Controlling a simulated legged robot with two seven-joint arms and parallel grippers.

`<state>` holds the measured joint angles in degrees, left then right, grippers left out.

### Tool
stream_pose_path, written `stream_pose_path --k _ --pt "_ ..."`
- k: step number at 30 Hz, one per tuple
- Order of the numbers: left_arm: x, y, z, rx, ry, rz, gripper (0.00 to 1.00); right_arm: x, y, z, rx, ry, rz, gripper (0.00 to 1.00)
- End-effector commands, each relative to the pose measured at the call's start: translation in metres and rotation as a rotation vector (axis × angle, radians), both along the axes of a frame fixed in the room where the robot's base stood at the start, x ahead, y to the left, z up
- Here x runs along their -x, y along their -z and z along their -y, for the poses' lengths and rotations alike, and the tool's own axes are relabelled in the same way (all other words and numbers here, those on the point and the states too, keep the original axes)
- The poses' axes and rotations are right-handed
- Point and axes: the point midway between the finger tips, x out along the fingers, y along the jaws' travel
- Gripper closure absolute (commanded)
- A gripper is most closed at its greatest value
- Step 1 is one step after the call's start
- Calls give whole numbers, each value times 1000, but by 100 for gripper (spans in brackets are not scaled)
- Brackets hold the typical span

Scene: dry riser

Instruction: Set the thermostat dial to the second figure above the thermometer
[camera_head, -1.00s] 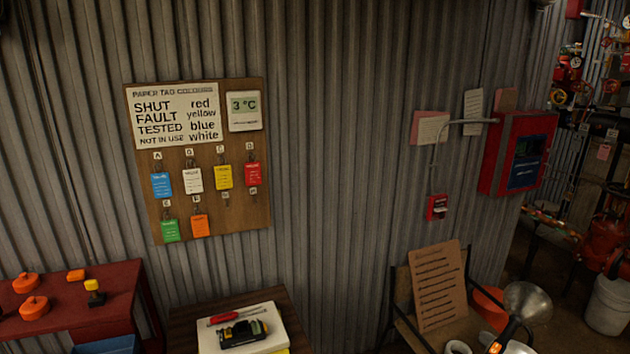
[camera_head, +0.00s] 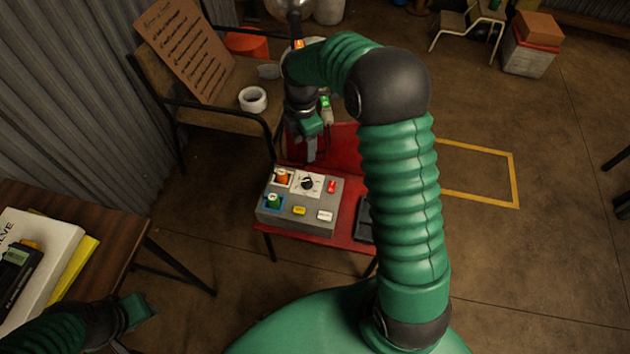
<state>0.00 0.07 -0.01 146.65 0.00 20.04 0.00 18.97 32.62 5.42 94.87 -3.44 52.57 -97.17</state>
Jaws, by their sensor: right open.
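A grey control box (camera_head: 285,219) sits on a red table or stand. On its top is a black round dial (camera_head: 307,184) on a white plate; its figures are too small to read. My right gripper (camera_head: 312,152) points down just behind the dial, above the back edge of the box, open and apart from it. My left gripper (camera_head: 142,308) is low at the left, near the wooden table; its jaws are unclear. The thermometer is out of view now; the earlier view shows a wall display reading 3 °C.
The box also bears an orange knob (camera_head: 282,177), a green knob (camera_head: 273,201), a red switch (camera_head: 332,187), and yellow and white buttons. A dark device (camera_head: 364,219) lies to its right. A chair (camera_head: 205,108) holds a brown board and tape roll (camera_head: 253,99).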

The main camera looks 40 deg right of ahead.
Motion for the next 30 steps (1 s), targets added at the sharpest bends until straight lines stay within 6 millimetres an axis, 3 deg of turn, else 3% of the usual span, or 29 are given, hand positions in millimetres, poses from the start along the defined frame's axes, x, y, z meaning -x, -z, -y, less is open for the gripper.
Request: stream_pose_path --k 5,15,21,30 --pt "0 9 0 0 0 1 64 0 22 2 -2 -13 -4 48" --pt "1 46 0 0 0 0 64 0 112 -2 2 -12 -5 48" --pt "1 63 1 0 0 0 64 0 154 -1 2 -12 -3 48" --pt "1 66 1 0 0 1 64 0 167 0 3 -11 0 48"
